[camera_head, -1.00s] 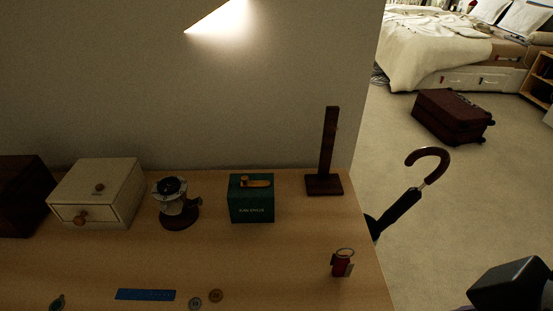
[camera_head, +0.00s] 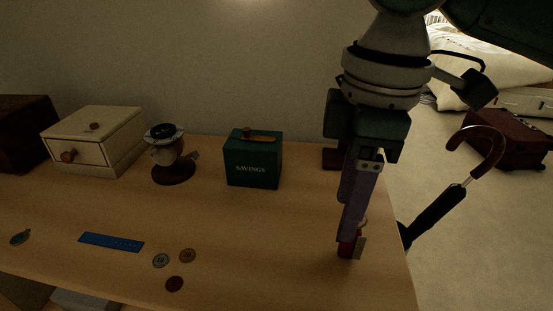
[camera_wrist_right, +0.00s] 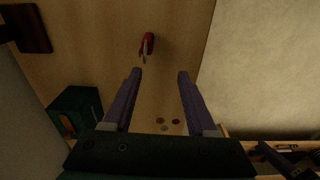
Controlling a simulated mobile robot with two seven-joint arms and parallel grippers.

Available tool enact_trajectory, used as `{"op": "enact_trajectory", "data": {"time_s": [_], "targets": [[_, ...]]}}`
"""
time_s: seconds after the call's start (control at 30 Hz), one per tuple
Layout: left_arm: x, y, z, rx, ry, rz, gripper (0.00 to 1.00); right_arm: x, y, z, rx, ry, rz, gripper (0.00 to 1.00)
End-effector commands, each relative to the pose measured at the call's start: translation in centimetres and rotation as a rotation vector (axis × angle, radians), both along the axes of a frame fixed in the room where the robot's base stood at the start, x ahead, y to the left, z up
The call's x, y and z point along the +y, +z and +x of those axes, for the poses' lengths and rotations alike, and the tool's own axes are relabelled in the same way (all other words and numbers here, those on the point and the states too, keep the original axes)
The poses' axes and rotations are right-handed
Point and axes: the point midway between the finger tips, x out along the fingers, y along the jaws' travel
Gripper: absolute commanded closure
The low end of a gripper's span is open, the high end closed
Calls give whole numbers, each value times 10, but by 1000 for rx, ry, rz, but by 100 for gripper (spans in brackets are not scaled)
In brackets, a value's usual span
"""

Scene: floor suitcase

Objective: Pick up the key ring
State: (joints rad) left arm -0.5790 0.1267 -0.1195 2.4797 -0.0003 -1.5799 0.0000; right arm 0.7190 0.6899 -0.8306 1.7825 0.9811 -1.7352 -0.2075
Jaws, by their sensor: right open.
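In the right wrist view the key ring (camera_wrist_right: 147,45) lies beyond the open fingertips of the right gripper (camera_wrist_right: 160,73), with nothing between the fingers.
A green savings box (camera_head: 253,165), a dark-based grinder-like object (camera_head: 170,160) and a cream drawer box (camera_head: 95,142) stand at the back. A blue strip (camera_head: 111,242) and several small discs lie in front. An umbrella (camera_head: 440,212) leans beside the table's right edge.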

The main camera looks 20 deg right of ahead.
Motion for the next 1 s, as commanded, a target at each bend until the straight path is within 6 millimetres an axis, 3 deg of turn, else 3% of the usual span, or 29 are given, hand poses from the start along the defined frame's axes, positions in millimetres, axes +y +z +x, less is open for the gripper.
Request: {"op": "enact_trajectory", "data": {"time_s": [0.03, 0.23, 0.67, 0.83, 1.0], "targets": [[0, -13, 0, 0, 0, 0, 80, -11, -4, 6, 4, -9, -19, 43], [0, -21, 0, 0, 1, -1, 80, -29, -3, 13, 32, -25, -39, 43], [-3, -35, 0, 0, 8, -12, 80, -28, -54, 11, 32, -24, -38, 43], [-3, -43, 0, 0, 7, -12, 80, -27, -82, 9, 33, -24, -38, 43], [-3, -46, 0, 1, 7, -12, 80, -28, -95, 9, 30, -24, -39, 43]]}}
